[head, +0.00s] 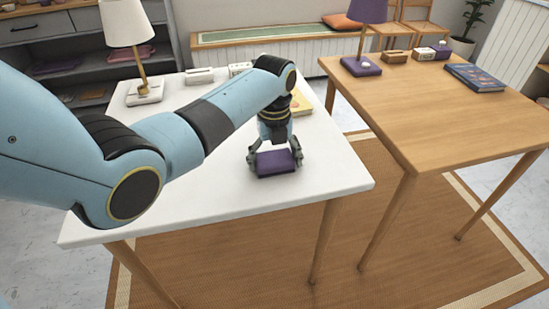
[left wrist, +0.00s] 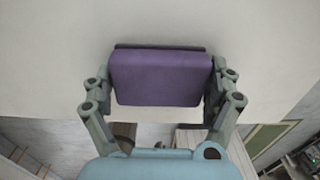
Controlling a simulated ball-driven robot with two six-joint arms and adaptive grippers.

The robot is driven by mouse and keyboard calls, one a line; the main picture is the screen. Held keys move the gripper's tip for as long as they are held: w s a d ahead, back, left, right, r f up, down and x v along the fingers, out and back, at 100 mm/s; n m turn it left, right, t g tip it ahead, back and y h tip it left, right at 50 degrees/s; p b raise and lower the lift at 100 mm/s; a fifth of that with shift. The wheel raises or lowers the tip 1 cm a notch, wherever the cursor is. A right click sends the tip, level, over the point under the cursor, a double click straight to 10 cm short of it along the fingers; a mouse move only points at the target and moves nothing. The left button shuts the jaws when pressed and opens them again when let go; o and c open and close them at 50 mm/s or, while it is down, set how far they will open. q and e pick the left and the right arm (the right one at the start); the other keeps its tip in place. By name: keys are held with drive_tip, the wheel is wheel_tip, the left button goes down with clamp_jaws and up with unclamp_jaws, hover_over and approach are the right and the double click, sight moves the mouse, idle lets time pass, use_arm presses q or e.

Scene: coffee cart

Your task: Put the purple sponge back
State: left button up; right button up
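The purple sponge (head: 274,162) is a small block over the white table (head: 215,195), near its right front part. My left gripper (head: 275,158) reaches down to it with one finger at each end of the sponge. In the left wrist view the sponge (left wrist: 160,78) fills the space between the two fingers, which press against its ends. A dark strip shows along its far edge. I cannot tell whether the sponge touches the tabletop or hangs just above it. My right gripper is not in view.
A white-based lamp (head: 143,92), small card holders (head: 200,76) and a yellow book (head: 301,103) are on the white table. A wooden table (head: 430,125) at right bears a purple lamp (head: 361,66) and a dark blue book (head: 474,77). The white table's front is clear.

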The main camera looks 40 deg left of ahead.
sight(274, 157)
use_arm(q)
drive_tip(key=shift+o, duration=0.6)
drive_tip(key=shift+r, duration=0.4)
wheel_tip(274, 157, up, 12)
drive_tip(key=p, duration=0.2)
drive_tip(key=shift+f, duration=0.25)
drive_tip(key=shift+s+f, duration=0.1)
